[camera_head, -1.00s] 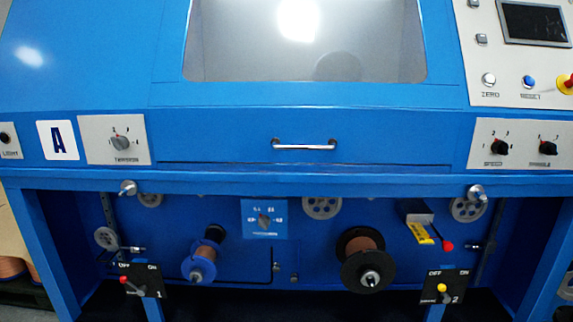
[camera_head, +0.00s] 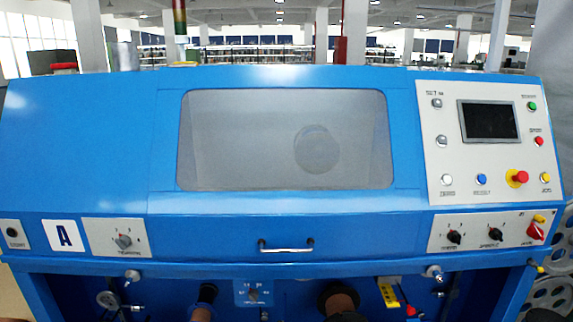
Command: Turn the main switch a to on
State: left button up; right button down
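Neither of my grippers is in view.
Two black knobs (camera_head: 454,237) share the panel with the red switch. Above are a dark screen (camera_head: 489,121), several buttons and a red mushroom button (camera_head: 521,177). A drawer handle (camera_head: 286,246) sticks out at front centre. Wheels (camera_head: 552,296) stand at the lower right.

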aim_at(532, 231)
jog(key=z, duration=1.7)
jog(key=i+u, duration=0.2)
jog(key=i, duration=0.7)
jog(key=i+l+u, duration=0.15)
jog(key=i, duration=0.75)
